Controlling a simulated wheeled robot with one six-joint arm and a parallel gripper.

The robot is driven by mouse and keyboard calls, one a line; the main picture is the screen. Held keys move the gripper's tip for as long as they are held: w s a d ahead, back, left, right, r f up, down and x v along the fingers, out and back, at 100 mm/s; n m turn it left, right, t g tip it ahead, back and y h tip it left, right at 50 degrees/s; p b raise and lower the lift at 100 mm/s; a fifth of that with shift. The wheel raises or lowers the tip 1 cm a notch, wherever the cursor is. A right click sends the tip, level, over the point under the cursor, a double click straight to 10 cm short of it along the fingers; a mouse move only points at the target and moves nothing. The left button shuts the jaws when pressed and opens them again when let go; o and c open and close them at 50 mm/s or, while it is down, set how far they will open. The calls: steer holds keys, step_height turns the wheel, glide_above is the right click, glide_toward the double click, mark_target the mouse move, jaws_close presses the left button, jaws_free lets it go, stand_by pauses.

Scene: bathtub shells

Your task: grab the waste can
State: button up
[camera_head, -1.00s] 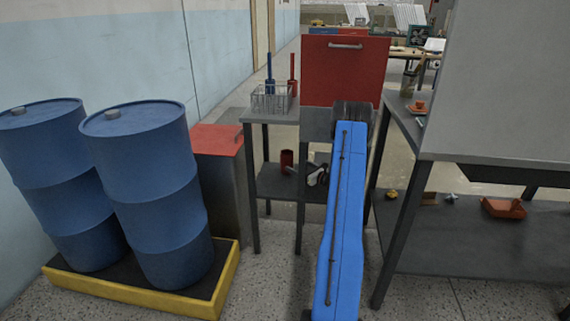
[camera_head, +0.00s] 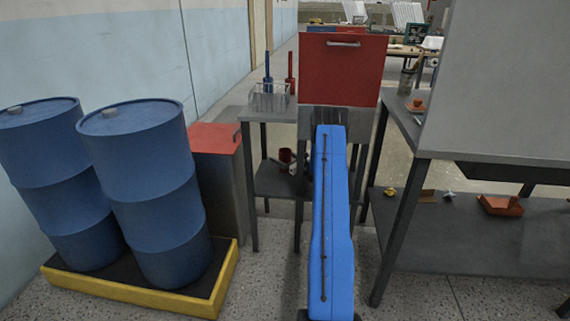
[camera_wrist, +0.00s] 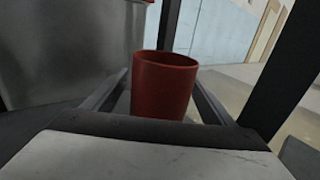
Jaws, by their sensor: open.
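A small red, open-topped can (camera_wrist: 165,88), which looks like the waste can, stands upright in the wrist view. In the head view the red can (camera_head: 285,155) is on the lower shelf of the narrow grey table. My gripper (camera_wrist: 162,78) is open, with one dark finger on each side of the can. I cannot tell whether either finger touches it. The can's lower part is hidden behind the gripper body in the wrist view. In the head view my blue arm covers much of the shelf, and the gripper is hard to make out.
The narrow grey table (camera_head: 258,115) has dark legs close around the shelf. It carries a wire basket (camera_head: 270,98) and a red cabinet (camera_head: 341,70). A grey bin with a red top (camera_head: 215,140) and blue drums (camera_head: 150,180) stand left. A larger workbench (camera_head: 450,235) stands right.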

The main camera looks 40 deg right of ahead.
steer(key=shift+w, duration=0.45)
steer(key=c, duration=1.2)
steer(key=shift+c, duration=0.2)
